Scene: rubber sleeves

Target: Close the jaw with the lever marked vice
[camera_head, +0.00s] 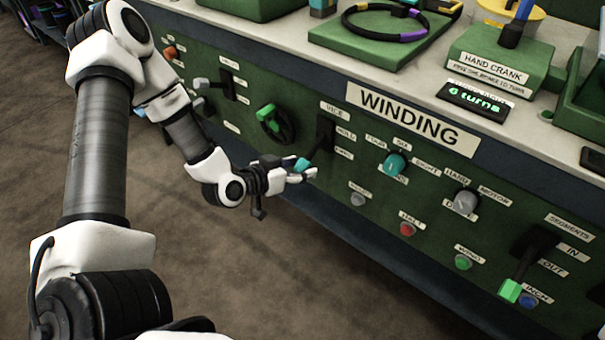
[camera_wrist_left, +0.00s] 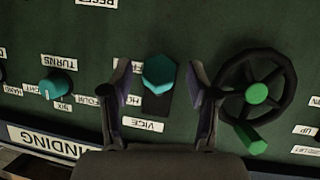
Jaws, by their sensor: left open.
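The lever marked VICE (camera_head: 325,133) is on the green front panel, a black arm on a black plate with a teal knob. It tilts down, toward the lower of the two labels beside it. In the left wrist view, which looks upside down, its teal hexagonal knob (camera_wrist_left: 159,73) faces the camera above the VICE label (camera_wrist_left: 143,125). My left gripper (camera_head: 302,170) is at the knob. Its fingers (camera_wrist_left: 160,80) are open, one on each side of the knob, with visible gaps. I see no jaw of the vice clearly.
A black handwheel with a green handle (camera_head: 273,122) is close to the left finger in the head view. A teal TURNS knob (camera_head: 396,164), a grey knob (camera_head: 466,201) and a green-tipped SEGMENTS lever (camera_head: 525,268) are to the right. The WINDING sign (camera_head: 412,119) is above.

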